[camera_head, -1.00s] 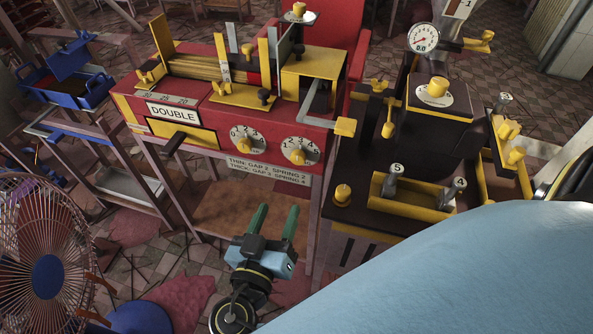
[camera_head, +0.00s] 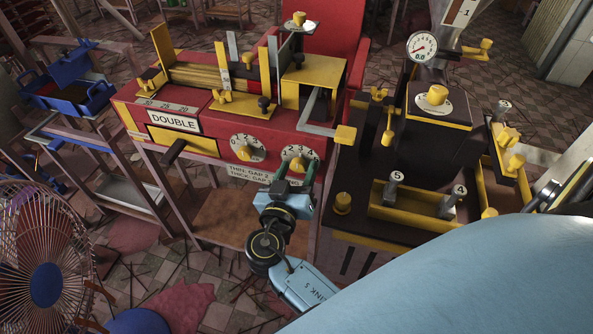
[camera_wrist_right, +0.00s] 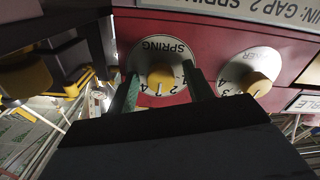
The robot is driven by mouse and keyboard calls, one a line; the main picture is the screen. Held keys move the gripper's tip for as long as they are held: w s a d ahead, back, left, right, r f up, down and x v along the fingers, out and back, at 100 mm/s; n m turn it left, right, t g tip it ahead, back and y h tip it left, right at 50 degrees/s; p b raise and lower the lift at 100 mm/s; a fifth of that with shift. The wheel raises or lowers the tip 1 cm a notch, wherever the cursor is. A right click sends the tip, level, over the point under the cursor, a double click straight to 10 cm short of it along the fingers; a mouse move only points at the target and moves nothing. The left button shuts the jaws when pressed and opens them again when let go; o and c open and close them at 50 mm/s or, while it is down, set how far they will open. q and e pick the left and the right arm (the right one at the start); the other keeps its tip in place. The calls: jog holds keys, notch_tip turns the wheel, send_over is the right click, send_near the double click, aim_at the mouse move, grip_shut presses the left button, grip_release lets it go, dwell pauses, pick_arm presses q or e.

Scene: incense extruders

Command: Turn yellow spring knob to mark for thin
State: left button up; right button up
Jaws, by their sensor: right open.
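The yellow spring knob (camera_head: 297,164) sits on a round white numbered dial on the right of the red machine's front. In the right wrist view, upside down, the yellow spring knob (camera_wrist_right: 160,76) sits below the word SPRING. My right gripper (camera_head: 294,174) is open in front of this dial, and its green fingers (camera_wrist_right: 164,88) stand one on each side of the knob, apart from it in the picture. I cannot tell how deep they reach or which mark the knob points to. My left gripper is not in view.
A second dial with a yellow knob (camera_head: 237,161) is just left of the spring dial. The instruction sign (camera_head: 250,174) below is partly covered by my gripper. A yellow-ended crank handle (camera_head: 345,134) juts out right of the dials. A dark machine (camera_head: 437,145) stands further right.

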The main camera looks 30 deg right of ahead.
jog(key=c, duration=1)
jog(key=shift+o, duration=0.2)
jog(key=shift+n, duration=1.2)
jog(key=shift+n+p, duration=0.3)
jog(key=shift+n, duration=0.8)
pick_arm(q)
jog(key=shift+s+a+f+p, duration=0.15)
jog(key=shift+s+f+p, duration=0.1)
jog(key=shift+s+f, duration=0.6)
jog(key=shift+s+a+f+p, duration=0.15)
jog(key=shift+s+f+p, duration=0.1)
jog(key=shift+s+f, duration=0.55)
pick_arm(e)
jog(key=shift+s+n, duration=0.1)
jog(key=shift+n, duration=1.2)
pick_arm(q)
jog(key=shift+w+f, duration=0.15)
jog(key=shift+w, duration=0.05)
